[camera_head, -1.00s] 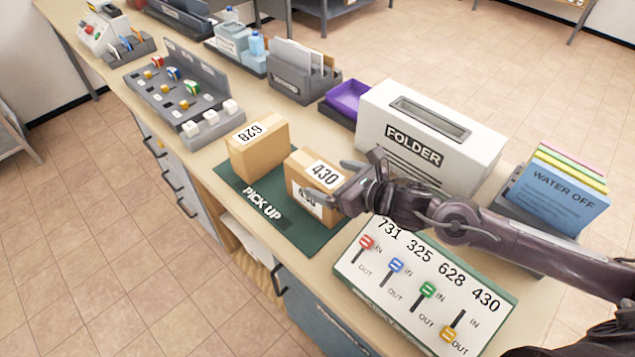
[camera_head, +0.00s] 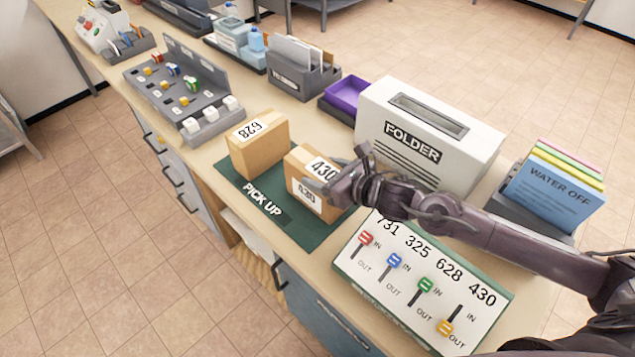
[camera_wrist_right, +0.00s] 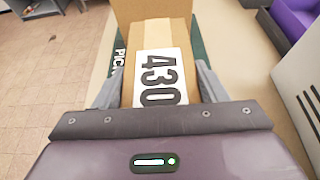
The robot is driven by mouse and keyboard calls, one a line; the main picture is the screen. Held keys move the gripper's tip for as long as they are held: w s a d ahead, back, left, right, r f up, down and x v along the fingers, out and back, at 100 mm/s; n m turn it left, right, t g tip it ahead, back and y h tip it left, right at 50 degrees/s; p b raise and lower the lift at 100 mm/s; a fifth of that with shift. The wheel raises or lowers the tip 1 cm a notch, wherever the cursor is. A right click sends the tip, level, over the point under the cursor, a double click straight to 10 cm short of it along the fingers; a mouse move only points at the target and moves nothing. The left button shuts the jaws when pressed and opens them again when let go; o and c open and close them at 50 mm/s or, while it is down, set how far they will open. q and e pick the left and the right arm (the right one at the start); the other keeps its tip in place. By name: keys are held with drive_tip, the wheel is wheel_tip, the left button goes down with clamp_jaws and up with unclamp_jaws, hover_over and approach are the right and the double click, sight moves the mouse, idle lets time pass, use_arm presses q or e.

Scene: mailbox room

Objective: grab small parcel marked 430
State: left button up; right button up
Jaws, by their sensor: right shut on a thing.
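The small parcel marked 430 (camera_head: 305,171) is a brown box with white labels, upright on the green PICK UP mat (camera_head: 310,238). My right gripper (camera_head: 325,183) is around this parcel, shut on it with a finger on either side. In the right wrist view the parcel (camera_wrist_right: 160,38) sits between the two fingers (camera_wrist_right: 156,88), its 430 label facing the camera. Part of the parcel's right side is hidden by the gripper in the head view. My left gripper is not in view.
A parcel marked 628 (camera_head: 258,146) stands close to the left on the same mat. A white FOLDER box (camera_head: 400,110) stands just behind my right arm. A panel with colored sliders (camera_head: 425,275) lies in front, and a purple tray (camera_head: 346,96) is farther back.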

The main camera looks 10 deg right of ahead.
drive_tip(key=c, duration=0.4)
drive_tip(key=shift+w+r, duration=0.1)
drive_tip(key=shift+r, duration=0.05)
clamp_jaws()
